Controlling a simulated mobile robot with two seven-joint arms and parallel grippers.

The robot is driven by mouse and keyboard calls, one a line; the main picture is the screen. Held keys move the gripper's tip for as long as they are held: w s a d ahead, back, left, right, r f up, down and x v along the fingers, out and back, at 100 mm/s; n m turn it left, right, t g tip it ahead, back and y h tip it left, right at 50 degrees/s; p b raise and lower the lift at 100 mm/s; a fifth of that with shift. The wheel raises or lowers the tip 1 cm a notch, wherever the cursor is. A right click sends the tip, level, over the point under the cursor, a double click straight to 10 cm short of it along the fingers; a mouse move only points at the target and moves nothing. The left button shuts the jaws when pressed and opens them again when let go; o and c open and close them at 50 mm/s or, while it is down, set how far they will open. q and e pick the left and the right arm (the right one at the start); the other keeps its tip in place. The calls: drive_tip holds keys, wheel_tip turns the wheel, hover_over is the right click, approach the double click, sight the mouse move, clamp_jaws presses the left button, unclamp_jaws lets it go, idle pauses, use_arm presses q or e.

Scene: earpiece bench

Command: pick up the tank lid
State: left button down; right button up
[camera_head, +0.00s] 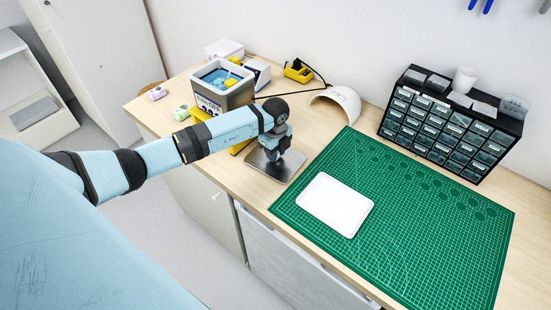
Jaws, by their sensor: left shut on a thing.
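The tank lid (264,168) is a flat, dark grey, square plate at the bench's front edge, left of the green mat. My left gripper (273,154) points down over its middle and is shut on it; the fingertips are mostly hidden behind the wrist. I cannot tell whether the lid rests on the bench or is slightly above it. The tank (240,97) is a grey box with blue inside and a yellow item in it, standing open at the back left, beyond my left forearm. My right gripper is not in view.
A green cutting mat (430,245) covers the right of the bench, with a white tray (310,201) on it. A drawer cabinet (443,135) and a white curved shell (342,98) stand behind. Small pink (157,93) and green (181,113) items lie left of the tank.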

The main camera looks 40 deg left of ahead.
use_arm(q)
drive_tip(key=shift+r, duration=0.15)
wheel_tip(320, 180, up, 20)
drive_tip(key=b, duration=0.2)
drive_tip(key=shift+b, duration=0.4)
idle(0.3)
